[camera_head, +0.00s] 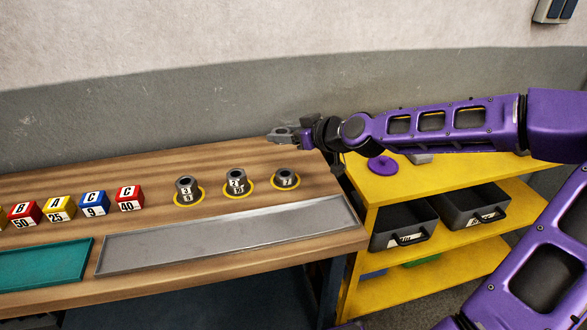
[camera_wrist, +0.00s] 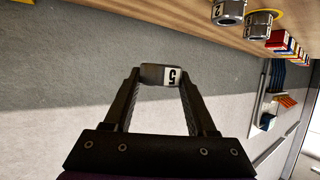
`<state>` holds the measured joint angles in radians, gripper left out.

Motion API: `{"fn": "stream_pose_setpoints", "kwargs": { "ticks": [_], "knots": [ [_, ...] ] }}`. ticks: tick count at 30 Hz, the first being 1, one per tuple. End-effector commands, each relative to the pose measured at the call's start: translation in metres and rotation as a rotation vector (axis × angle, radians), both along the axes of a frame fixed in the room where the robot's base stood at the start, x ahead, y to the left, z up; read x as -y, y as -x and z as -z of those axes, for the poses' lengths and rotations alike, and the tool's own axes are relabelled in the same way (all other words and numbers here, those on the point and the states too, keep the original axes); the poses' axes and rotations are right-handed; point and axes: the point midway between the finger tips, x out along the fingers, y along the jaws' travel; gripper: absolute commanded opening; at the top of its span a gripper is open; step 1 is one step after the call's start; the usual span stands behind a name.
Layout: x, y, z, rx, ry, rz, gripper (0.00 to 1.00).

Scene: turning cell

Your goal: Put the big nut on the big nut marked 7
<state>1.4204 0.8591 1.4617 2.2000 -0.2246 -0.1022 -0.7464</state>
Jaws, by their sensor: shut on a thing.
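My gripper (camera_head: 293,135) is shut on a grey big nut (camera_wrist: 158,74) with a 5 on its label. In the head view it holds this nut (camera_head: 279,134) in the air at the back right end of the workbench. The big nut marked 7 (camera_head: 286,179) stands on the bench in a yellow ring, in front of and below my gripper. It is apart from the held nut and its top is free. I cannot make out the nut marked 7 in the wrist view.
Two taller grey stacks, the left one (camera_head: 187,187) and the middle one (camera_head: 236,182), stand left of the nut marked 7. Coloured cubes (camera_head: 93,203) sit farther left. A long grey tray (camera_head: 230,235) runs along the front. A yellow shelf unit (camera_head: 400,190) stands right.

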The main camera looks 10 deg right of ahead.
Motion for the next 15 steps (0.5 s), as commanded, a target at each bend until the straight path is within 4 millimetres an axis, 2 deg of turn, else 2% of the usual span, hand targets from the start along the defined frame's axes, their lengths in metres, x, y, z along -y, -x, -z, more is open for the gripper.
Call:
{"fn": "stream_pose_setpoints", "kwargs": {
  "ticks": [4,10,15],
  "knots": [
    [0.003,0.002,0.008,0.001,-0.002,-0.001,0.0],
    [0.003,0.002,0.046,0.001,-0.003,-0.002,0.0],
    [0.003,0.002,0.062,0.003,-0.001,-0.001,0.0]
  ]
}}
